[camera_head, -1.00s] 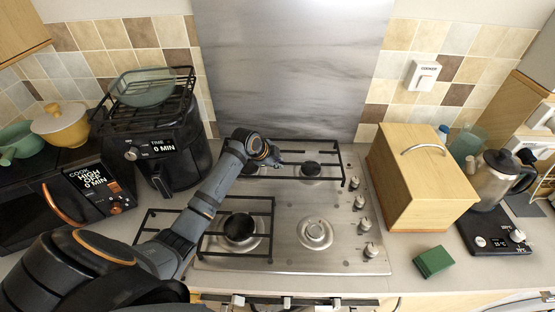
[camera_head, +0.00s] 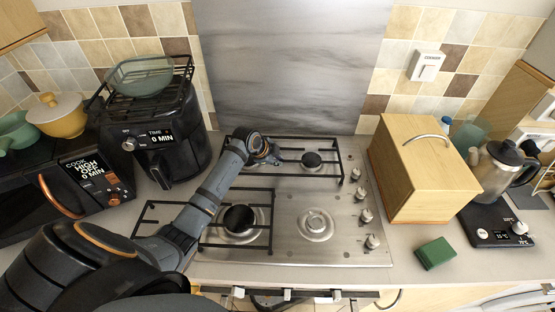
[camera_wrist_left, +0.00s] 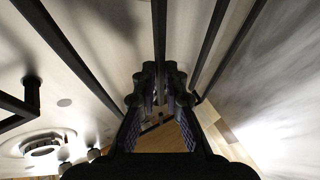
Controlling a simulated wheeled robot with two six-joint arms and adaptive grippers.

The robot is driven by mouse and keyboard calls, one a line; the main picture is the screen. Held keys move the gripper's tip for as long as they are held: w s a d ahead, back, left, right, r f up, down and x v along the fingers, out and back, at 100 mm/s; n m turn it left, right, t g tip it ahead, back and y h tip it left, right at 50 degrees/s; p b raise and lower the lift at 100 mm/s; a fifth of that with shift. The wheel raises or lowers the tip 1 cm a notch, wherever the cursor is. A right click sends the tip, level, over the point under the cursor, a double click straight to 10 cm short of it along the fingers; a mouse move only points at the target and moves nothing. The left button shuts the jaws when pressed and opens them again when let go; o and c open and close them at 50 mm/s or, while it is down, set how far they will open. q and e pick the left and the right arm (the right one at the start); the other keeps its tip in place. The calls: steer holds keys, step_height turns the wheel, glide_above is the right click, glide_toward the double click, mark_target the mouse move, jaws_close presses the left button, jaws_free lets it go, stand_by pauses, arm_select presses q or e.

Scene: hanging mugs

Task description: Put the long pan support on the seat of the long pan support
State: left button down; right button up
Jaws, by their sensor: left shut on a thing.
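The long pan support (camera_head: 342,163), a black wire grate, lies lengthwise at the back of the steel hob (camera_head: 345,240), around the rear burners. Whether it rests on the hob or hovers just above it is unclear. My left gripper (camera_head: 276,158) is shut on it near its middle. The left wrist view shows the gripper (camera_wrist_left: 160,95) closed around a dark bar of the support (camera_wrist_left: 160,40), with other bars running alongside. My right gripper is not in view.
Another pan support (camera_head: 272,225) stands over the front left burner. More black bars (camera_head: 148,215) show left of the hob. The front right burner (camera_head: 315,224) is uncovered. A wooden bread box (camera_head: 420,175), green sponge (camera_head: 435,253) and black air fryer (camera_head: 165,155) flank the hob.

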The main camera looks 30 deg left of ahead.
arm_select(q)
steer(key=c, duration=1.3)
jaws_free()
steer(key=shift+c, duration=0.2)
steer(key=shift+s+f, duration=0.1)
steer(key=shift+f, duration=0.1)
steer(key=o, duration=0.3)
steer(key=shift+r, duration=0.15)
steer(key=v, duration=1.1)
steer(key=shift+s+r, duration=0.25)
steer(key=shift+r, duration=0.05)
